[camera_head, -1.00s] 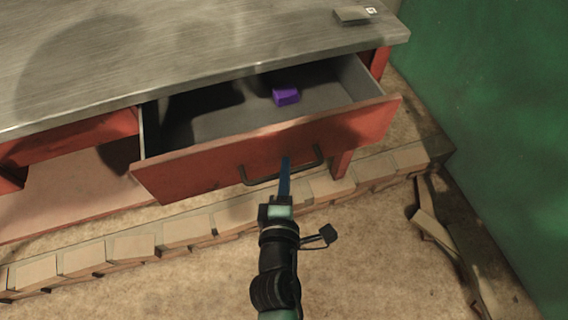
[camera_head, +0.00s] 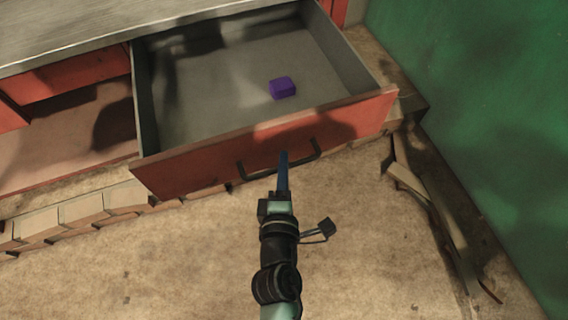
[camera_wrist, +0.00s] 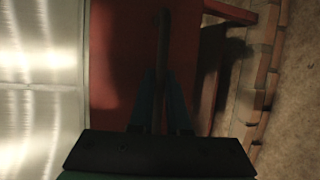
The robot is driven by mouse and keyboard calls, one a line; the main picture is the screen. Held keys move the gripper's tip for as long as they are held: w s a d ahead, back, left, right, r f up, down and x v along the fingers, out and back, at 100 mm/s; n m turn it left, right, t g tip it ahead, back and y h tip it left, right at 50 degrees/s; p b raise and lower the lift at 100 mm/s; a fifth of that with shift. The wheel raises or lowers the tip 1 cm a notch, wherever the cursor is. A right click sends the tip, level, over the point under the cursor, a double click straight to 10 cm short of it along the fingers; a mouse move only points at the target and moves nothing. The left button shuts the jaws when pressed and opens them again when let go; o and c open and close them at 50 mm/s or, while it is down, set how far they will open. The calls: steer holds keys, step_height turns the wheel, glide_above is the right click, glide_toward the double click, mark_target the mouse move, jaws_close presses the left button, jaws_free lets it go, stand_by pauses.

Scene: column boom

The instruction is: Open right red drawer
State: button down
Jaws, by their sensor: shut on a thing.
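The right red drawer (camera_head: 200,172) is pulled far out from under the grey worktop in the head view. Its grey inside shows, with a purple block (camera_head: 282,88) lying on the drawer floor. A dark bar handle (camera_head: 308,154) runs across the red front. My gripper (camera_head: 283,160) has its blue fingers at the middle of the handle, shut on it. In the wrist view the handle (camera_wrist: 163,40) runs up from between the blue fingers (camera_wrist: 160,95), in front of the dark red drawer front. The fingers hide the middle of the handle.
The grey worktop (camera_head: 60,40) is above and behind the drawer. A green wall (camera_head: 480,100) stands to the right, with loose wooden strips (camera_head: 430,210) on the floor beside it. A row of bricks (camera_head: 85,210) runs along the floor at left. The floor (camera_head: 150,270) in front is clear.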

steer(key=shift+s+d, duration=0.1)
steer(key=shift+s, duration=0.05)
steer(key=c, duration=0.9)
jaws_free()
steer(key=shift+s+a+r+b, duration=0.2)
steer(key=shift+s+r+b, duration=0.2)
steer(key=shift+s, duration=1.7)
steer(key=shift+s+a+r+b, duration=0.25)
steer(key=shift+s+r, duration=0.1)
steer(key=shift+s, duration=1.8)
steer(key=shift+s+a+r+b, duration=0.15)
steer(key=shift+s+r+b, duration=0.25)
steer(key=shift+s, duration=1.7)
